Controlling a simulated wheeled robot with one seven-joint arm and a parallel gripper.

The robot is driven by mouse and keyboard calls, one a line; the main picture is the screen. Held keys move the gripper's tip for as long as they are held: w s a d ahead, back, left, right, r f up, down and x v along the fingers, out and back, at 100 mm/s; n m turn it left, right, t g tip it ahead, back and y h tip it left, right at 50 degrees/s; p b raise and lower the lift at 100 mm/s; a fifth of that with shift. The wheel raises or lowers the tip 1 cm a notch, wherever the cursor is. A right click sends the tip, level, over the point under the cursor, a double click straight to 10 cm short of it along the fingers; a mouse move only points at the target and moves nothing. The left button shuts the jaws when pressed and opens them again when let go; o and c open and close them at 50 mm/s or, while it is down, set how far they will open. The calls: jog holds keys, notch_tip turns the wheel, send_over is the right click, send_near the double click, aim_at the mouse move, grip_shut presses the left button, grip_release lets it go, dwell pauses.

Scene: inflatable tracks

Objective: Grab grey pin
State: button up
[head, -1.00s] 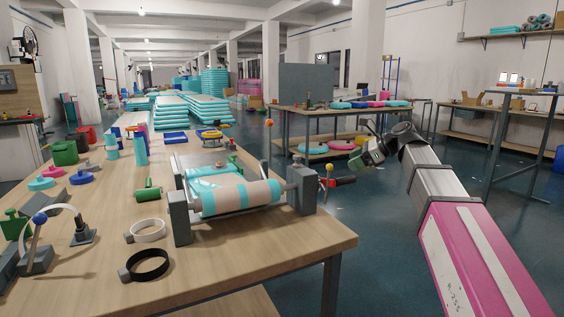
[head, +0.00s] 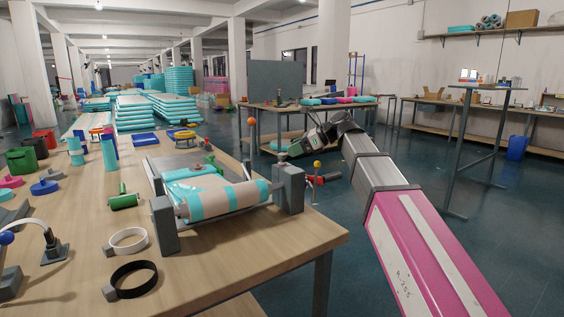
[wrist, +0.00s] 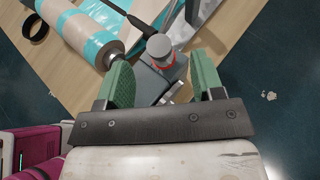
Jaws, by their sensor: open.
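My gripper (wrist: 162,68) is open, with green pads on either side and nothing held between them. A grey cylinder (wrist: 159,47) with a red ring under its top, which may be the grey pin, shows between and just beyond the fingertips in the wrist view. It stands by a dark grey block (wrist: 163,80). A small shiny metal piece (wrist: 176,92) also shows between the fingers. I cannot clearly pick out the pin there.
A turquoise-and-beige roll (head: 225,199) lies in the stand on the wooden bench (head: 270,247). White (head: 128,240) and black rings (head: 131,279) lie in front.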

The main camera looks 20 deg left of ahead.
aim_at(282, 154)
jog(key=x, duration=0.4)
jog(key=shift+s+a+f, duration=0.15)
jog(key=shift+a+f, duration=0.05)
jog(key=shift+f, duration=0.1)
jog(key=c, duration=1)
jog(key=shift+r, duration=0.15)
